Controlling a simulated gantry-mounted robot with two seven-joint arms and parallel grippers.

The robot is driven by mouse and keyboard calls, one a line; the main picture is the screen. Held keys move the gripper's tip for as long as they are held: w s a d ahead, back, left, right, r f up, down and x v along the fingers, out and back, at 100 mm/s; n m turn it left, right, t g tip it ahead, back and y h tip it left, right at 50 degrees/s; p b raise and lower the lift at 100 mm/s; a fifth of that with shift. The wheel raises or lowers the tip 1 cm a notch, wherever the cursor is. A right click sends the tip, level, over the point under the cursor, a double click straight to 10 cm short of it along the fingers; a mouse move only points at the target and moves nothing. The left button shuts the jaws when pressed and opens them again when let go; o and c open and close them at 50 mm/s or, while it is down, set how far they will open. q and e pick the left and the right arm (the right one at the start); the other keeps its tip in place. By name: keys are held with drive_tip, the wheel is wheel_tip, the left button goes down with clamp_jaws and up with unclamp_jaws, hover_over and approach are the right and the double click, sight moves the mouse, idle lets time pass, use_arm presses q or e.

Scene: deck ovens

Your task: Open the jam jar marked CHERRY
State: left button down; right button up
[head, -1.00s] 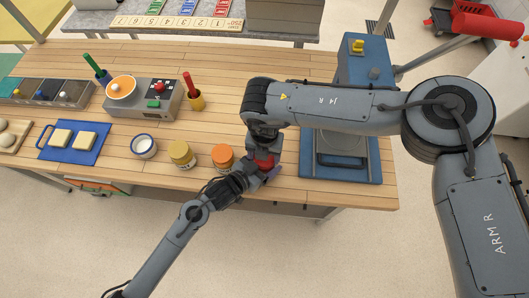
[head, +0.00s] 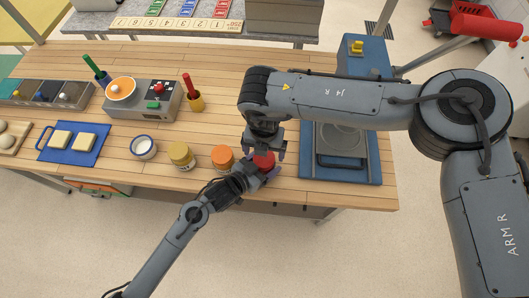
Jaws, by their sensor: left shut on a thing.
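A jar with a red lid (head: 264,160) stands near the front edge of the wooden table, right of the orange-lidded jar (head: 222,156) and the yellow-lidded jar (head: 181,154). Their labels are too small to read. My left gripper (head: 256,180) is shut on the red-lidded jar from the front and hides most of its body; a little purple shows beside it. The red lid sits over the jar; I cannot tell whether it is loose. My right gripper (head: 265,148) points down just above the lid, its fingers spread wider than the lid.
A blue-based machine (head: 372,172) stands close on the right. The table's middle is clear behind the jars.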

sight(264, 158)
drive_tip(key=shift+r, duration=0.75)
drive_tip(key=shift+c, duration=0.3)
drive_tip(key=shift+r+m, duration=0.3)
drive_tip(key=shift+r, duration=0.05)
wheel_tip(264, 158, up, 2)
drive_tip(key=m, duration=0.2)
drive_tip(key=shift+r+m, duration=0.15)
drive_tip(key=shift+m, duration=0.15)
drive_tip(key=shift+f, duration=3.8)
drive_tip(key=c, duration=1.1)
drive_tip(key=n, duration=0.2)
drive_tip(key=shift+n, duration=0.4)
drive_tip(key=shift+r, duration=0.25)
